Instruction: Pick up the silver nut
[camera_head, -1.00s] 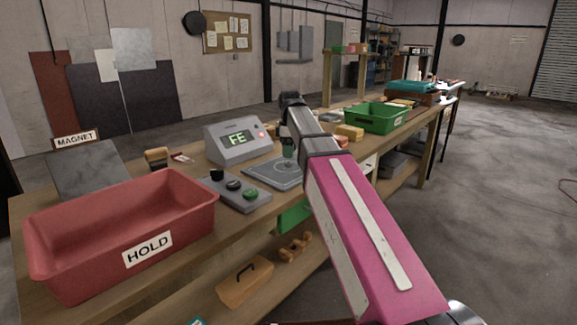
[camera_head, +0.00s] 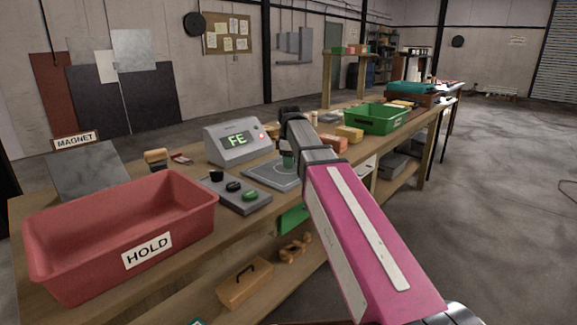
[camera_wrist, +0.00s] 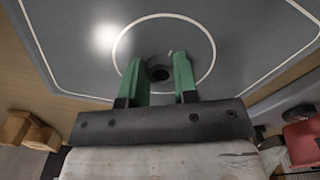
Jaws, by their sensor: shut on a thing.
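The nut (camera_wrist: 158,74) shows in the wrist view as a small dark ring between the green fingers of my gripper (camera_wrist: 158,66). It looks dark grey here rather than bright silver. My gripper is shut on it, with a finger on each side, over the white circle of the grey detector plate (camera_wrist: 235,45). I cannot tell whether the nut still touches the plate. In the head view my gripper (camera_head: 288,161) is at the plate (camera_head: 262,178), and its fingers and my arm hide the nut.
A detector box (camera_head: 238,140) reading "FE" stands behind the plate. A button panel (camera_head: 236,194) and a red HOLD bin (camera_head: 190,224) are to the left. A green bin (camera_head: 375,122) and yellow and orange blocks (camera_head: 349,133) are to the right.

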